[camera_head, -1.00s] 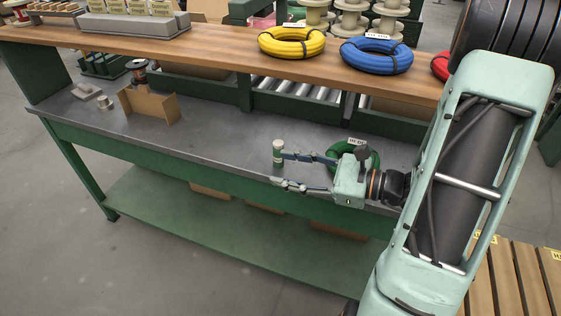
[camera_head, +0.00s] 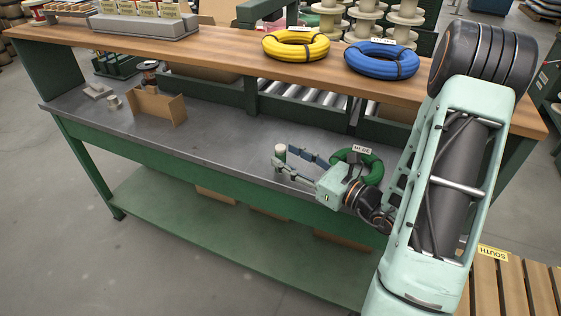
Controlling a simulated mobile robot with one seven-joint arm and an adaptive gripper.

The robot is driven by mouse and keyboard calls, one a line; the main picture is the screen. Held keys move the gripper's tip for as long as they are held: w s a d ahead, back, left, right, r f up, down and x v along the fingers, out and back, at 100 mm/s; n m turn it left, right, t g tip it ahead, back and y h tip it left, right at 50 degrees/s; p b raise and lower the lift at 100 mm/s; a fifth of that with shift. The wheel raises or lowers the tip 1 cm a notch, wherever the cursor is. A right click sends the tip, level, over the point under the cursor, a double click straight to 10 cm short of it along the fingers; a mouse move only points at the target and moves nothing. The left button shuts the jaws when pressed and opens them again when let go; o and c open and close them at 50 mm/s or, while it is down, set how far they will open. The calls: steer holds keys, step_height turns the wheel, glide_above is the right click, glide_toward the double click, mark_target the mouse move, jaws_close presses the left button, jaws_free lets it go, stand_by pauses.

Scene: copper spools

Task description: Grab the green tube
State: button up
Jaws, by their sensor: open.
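The tube stands at the fingertips. The near finger hides its lower part, and the far fingertip is just right of it. I cannot tell whether either finger touches it. A green coil with a white label (camera_head: 371,172) lies behind my gripper, partly hidden by it.
A wooden shelf (camera_head: 215,50) above the bench holds a yellow coil (camera_head: 296,46) and a blue coil (camera_head: 381,60). An open cardboard box (camera_head: 160,107) stands at the bench's left. The bench between box and tube is clear.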

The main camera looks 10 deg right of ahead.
mark_target(285, 155)
steer(key=x, duration=0.3)
steer(key=shift+w, duration=0.2)
steer(key=shift+c, duration=0.4)
jaws_close()
